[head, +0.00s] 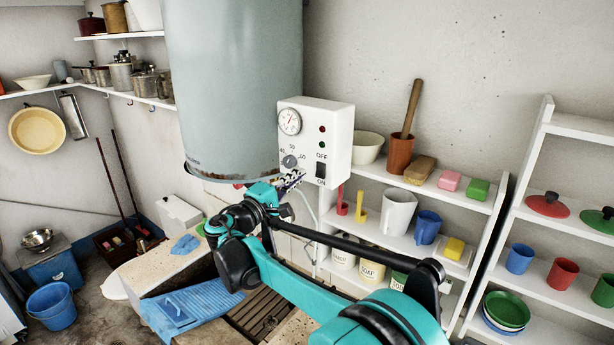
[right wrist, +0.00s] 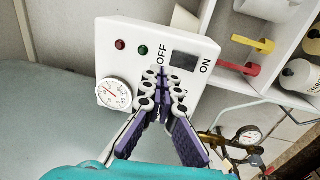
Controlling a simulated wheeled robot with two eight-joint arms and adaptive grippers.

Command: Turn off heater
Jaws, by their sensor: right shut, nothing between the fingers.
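The heater is a large grey-blue cylinder (head: 235,80) on the wall. Its white control box (head: 341,138) carries a gauge (head: 290,122), a red and a green light, a knob (head: 290,161) and a dark rocker switch (head: 320,170) between the OFF and ON labels. In the right wrist view the switch (right wrist: 187,61) shows just beyond my fingertips, with the box (right wrist: 205,49) around it. My right gripper (head: 291,178) is shut and empty, at the box's lower edge; in the wrist view its fingertips (right wrist: 162,75) cover the knob area. Contact cannot be told. My left gripper is out of view.
White shelves (head: 457,205) with cups, a brush and soap stand right of the box. A second rack (head: 575,128) stands farther right. The stone trough with a blue washboard (head: 190,307) lies below my right arm. A pressure gauge (right wrist: 249,135) is near the gripper.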

